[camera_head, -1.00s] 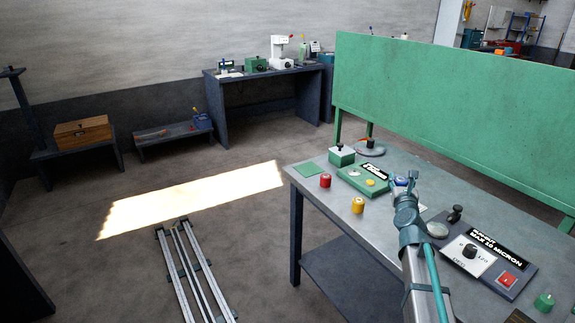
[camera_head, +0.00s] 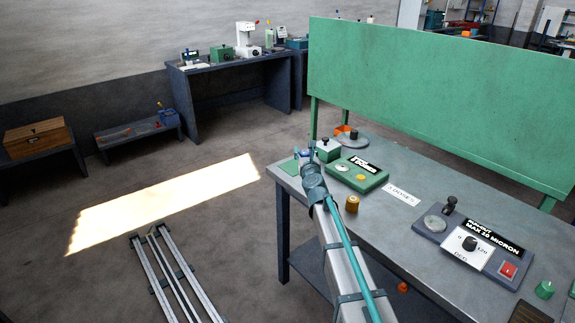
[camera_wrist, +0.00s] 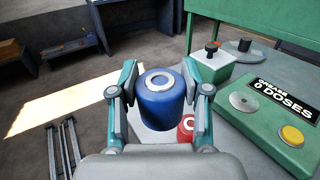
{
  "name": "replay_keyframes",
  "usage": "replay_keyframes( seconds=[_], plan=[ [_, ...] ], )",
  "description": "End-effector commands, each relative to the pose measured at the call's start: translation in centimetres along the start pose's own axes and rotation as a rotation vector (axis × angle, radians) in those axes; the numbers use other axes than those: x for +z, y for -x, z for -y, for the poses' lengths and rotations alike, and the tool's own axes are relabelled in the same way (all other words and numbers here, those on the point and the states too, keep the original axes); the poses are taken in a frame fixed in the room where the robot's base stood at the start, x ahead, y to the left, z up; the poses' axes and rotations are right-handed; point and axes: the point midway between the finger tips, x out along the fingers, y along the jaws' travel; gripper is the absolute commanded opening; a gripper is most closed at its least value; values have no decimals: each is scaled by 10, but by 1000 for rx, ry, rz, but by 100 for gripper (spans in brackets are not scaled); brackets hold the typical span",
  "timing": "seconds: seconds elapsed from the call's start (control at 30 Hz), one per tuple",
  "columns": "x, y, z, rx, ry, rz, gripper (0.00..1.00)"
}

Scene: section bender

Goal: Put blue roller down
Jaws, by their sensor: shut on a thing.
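The blue roller (camera_wrist: 162,103) is a short blue cylinder with a pale ring on top. In the wrist view my gripper (camera_wrist: 160,82) is shut on it, one finger on each side, and holds it upright. The roller's underside is hidden, so I cannot tell whether it touches the table.
A green dose box (camera_head: 357,173) with a yellow button and a green block with a black knob (camera_head: 328,149) stand close right of my gripper.

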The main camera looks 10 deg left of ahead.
Motion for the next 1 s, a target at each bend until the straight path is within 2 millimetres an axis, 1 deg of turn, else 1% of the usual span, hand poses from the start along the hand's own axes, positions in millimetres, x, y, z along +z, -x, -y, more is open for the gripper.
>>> replay_keyframes(
  seconds=[0.03, 0.37, 0.4, 0.5, 0.6, 0.87, 0.97, 1.0],
  plan=[
    [-6, -12, -2, 0, 0, 0, 0],
    [-38, -84, -17, 0, 1, 1, 0],
    [-45, -91, -19, 0, 0, 1, 0],
    [-66, -102, -21, 0, 1, 0, 0],
    [-77, -112, -23, 0, 0, 0, 0],
    [-89, -123, -26, 0, 0, 1, 0],
    [-99, -131, -27, 0, 0, 1, 0],
    [-105, -129, -27, 0, 1, 1, 0]
  ],
)
